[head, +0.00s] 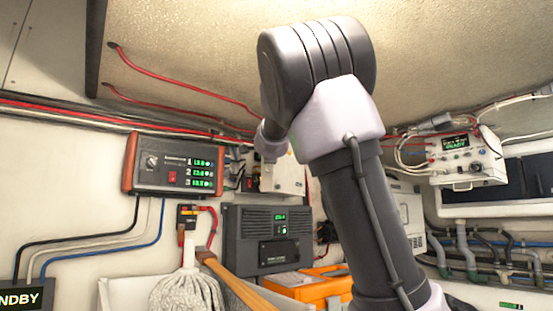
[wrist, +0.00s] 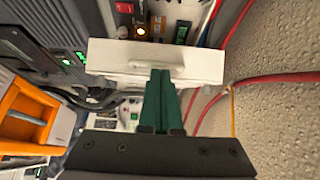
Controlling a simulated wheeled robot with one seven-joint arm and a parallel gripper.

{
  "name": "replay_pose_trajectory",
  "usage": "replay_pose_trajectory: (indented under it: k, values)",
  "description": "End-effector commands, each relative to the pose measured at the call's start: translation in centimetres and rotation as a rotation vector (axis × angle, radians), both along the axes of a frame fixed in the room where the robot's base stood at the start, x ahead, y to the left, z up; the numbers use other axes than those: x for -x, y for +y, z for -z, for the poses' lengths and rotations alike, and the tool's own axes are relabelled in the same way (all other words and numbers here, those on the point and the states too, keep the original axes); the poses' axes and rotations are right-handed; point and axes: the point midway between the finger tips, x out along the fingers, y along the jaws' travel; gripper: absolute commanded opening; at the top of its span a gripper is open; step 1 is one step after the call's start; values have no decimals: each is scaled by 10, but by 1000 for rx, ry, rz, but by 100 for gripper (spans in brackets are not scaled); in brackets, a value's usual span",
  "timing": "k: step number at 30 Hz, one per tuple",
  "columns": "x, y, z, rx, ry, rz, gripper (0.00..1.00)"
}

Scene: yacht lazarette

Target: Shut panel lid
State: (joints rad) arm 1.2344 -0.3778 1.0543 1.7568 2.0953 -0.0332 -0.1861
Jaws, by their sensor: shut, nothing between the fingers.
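The panel lid (wrist: 205,62) is a white plate with a raised handle (wrist: 150,68), across the upper middle of the wrist view. It stands open, with the panel's inside (wrist: 172,22) showing beyond it: a red part, an orange-lit knob and a green-lit display. In the head view, a white panel box (head: 287,180) on the back wall is partly covered by my arm. My gripper (wrist: 162,73) has dark green fingers, shut together and empty. The fingertips overlap the lid by its handle in the wrist view; I cannot tell whether they touch. My arm hides the gripper in the head view.
Red cables (wrist: 285,78) run along the rough wall close to the gripper. A grey unit (head: 268,240), an orange toolbox (head: 308,285), a mop (head: 187,285) and a red-ended control box (head: 172,164) crowd the area. A white instrument box (head: 467,160) hangs at right.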

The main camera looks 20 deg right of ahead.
Motion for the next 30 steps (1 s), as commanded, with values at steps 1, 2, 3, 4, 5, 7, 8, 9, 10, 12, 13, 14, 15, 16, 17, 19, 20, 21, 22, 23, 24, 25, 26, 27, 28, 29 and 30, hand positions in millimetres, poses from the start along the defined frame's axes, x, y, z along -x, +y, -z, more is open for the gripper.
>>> replay_pose_trajectory:
  k: [1,2,3,4,5,7,8,9,10,12,13,14,15,16,17,19,20,21,22,23,24,25,26,27,28,29,30]
  values:
    - [-3,1,0,3,0,30,0]
    - [-5,4,0,3,-1,46,0]
    - [-7,7,-1,2,-2,67,0]
    - [-9,9,0,2,-1,84,0]
    - [-10,11,-1,1,-1,101,0]
    - [-15,16,-1,2,-1,139,0]
    - [-17,19,-1,1,-2,156,0]
    - [-19,21,0,2,-1,178,0]
    - [-21,23,0,0,-2,186,0]
    - [-26,28,0,-3,-2,181,0]
    - [-28,31,0,-2,-1,181,0]
    - [-30,33,0,-2,-1,181,0]
    - [-33,36,-1,-2,-1,180,0]
    - [-35,39,0,-2,-1,180,0]
    - [-37,41,0,-1,-1,180,0]
    - [-43,46,-1,-1,-1,180,0]
    - [-46,49,0,-1,-1,179,0]
    - [-49,52,0,-1,-1,180,0]
    - [-52,54,-1,-2,-1,180,0]
    - [-54,56,0,-2,-1,180,0]
    - [-58,59,0,-2,-1,179,0]
    - [-60,61,-1,-2,-1,181,0]
    - [-63,63,0,-2,-1,180,0]
    - [-66,66,0,-2,-1,179,0]
    - [-69,68,-1,-2,-1,180,0]
    - [-71,70,0,-2,-1,180,0]
    - [-74,72,0,-1,0,180,0]
